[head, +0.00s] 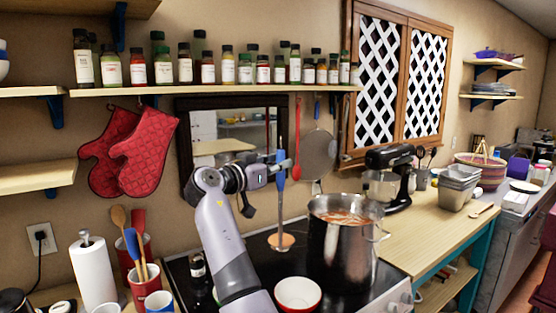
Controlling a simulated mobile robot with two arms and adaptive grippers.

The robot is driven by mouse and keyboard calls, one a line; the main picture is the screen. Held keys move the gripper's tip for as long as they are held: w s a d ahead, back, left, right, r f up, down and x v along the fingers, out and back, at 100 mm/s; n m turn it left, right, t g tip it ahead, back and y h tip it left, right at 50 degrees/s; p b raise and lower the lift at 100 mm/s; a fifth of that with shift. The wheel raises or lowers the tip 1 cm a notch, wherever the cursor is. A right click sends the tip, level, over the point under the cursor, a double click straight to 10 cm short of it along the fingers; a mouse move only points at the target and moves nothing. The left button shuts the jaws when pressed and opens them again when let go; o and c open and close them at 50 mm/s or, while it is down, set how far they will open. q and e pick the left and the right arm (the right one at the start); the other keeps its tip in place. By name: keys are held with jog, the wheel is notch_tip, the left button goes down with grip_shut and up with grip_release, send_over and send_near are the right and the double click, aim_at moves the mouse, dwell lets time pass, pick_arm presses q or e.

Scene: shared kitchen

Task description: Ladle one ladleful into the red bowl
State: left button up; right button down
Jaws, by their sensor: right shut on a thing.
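My right gripper (272,169) is shut on the blue handle of a ladle (281,205). The ladle hangs upright, left of the pot and behind the red bowl. Its round bottom end looks orange; I cannot tell whether that is soup in it. The large steel pot (335,258) stands on the black stovetop, with reddish soup (343,217) near its rim. The red bowl (298,294), white inside, is at the bottom, in front of the pot's left side; it looks empty, and its lower part is cut off. My left gripper is out of view.
A spice shelf (230,90) runs along the wall above. Left of my arm are a small dark bottle (198,268), a red utensil crock (146,284) and a paper towel roll (93,275). A black stand mixer (392,172) is on the wooden counter (425,235) at right.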

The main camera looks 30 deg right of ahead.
aim_at(281, 196)
notch_tip(281, 196, down, 9)
jog(key=b, duration=0.3)
jog(key=shift+r+b, duration=0.15)
jog(key=shift+b, duration=0.2)
jog(key=shift+s+d+f, duration=0.1)
jog(key=shift+f, duration=0.1)
jog(key=s+d+f+m+y+p, duration=0.2)
jog(key=s+d+p, duration=0.1)
jog(key=d, duration=0.3)
jog(key=s+d+f+m+y+p, duration=0.2)
jog(key=s+d+f+m+p, duration=0.1)
jog(key=d, duration=0.4)
jog(key=shift+s+d+y+p, duration=0.25)
jog(key=shift+s+p, duration=0.4)
jog(key=shift+s, duration=0.65)
jog(key=shift+a+f, duration=0.1)
jog(key=shift+a, duration=0.05)
